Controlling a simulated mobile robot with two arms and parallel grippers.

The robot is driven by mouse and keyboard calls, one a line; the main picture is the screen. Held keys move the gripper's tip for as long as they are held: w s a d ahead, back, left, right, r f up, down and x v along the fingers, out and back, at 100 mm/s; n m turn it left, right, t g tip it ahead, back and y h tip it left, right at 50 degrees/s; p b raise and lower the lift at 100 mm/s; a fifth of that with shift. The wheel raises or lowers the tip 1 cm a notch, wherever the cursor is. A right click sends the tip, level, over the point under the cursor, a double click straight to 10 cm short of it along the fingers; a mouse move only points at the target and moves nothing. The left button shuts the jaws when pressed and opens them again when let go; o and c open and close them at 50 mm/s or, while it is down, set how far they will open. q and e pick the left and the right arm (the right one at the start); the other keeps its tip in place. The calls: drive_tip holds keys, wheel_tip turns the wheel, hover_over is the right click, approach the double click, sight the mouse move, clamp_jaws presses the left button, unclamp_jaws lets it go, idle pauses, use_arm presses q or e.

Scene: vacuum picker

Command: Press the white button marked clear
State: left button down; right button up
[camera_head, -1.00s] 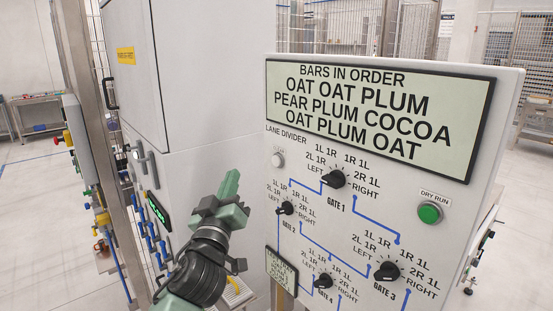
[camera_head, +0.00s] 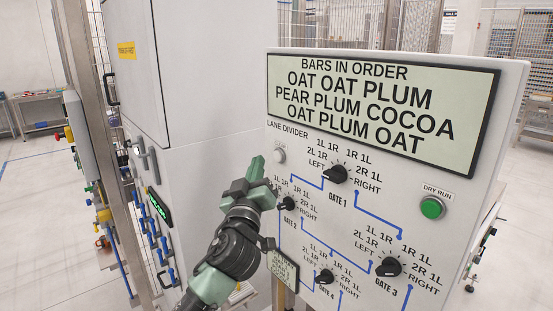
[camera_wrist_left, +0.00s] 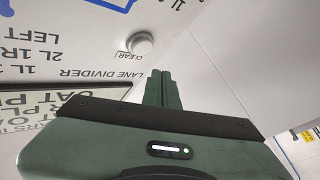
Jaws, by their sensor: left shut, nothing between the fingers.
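The white clear button (camera_head: 279,156) sits at the upper left of the panel, under the words LANE DIVIDER. In the left wrist view the button (camera_wrist_left: 140,43) shows upside down beside its CLEAR label, up and to the left of the fingertips. My left gripper (camera_head: 257,165) is shut and empty, its green fingers pointing up. In the head view its fingertips are just left of the button and a little lower. In the left wrist view the fingers (camera_wrist_left: 162,76) are pressed together; whether they touch the panel I cannot tell. My right gripper is not in view.
The panel (camera_head: 515,75) holds a display (camera_head: 480,130), several black gate knobs such as gate 1 (camera_head: 335,174), and a green DRY RUN button (camera_head: 432,207). A tall grey cabinet (camera_head: 215,70) stands left of and behind the panel.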

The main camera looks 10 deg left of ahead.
use_arm(q)
drive_tip(key=shift+w+d+b, duration=0.35)
drive_tip(key=shift+w+d, duration=0.35)
drive_tip(key=shift+w, duration=0.2)
idle(1.4)
drive_tip(key=shift+w+d+b, duration=0.25)
drive_tip(key=shift+w+b, duration=0.05)
drive_tip(key=shift+b, duration=0.1)
drive_tip(key=shift+w+d, duration=0.2)
drive_tip(key=shift+w, duration=0.05)
idle(0.8)
drive_tip(key=shift+s+a, duration=0.5)
drive_tip(key=shift+s, duration=0.1)
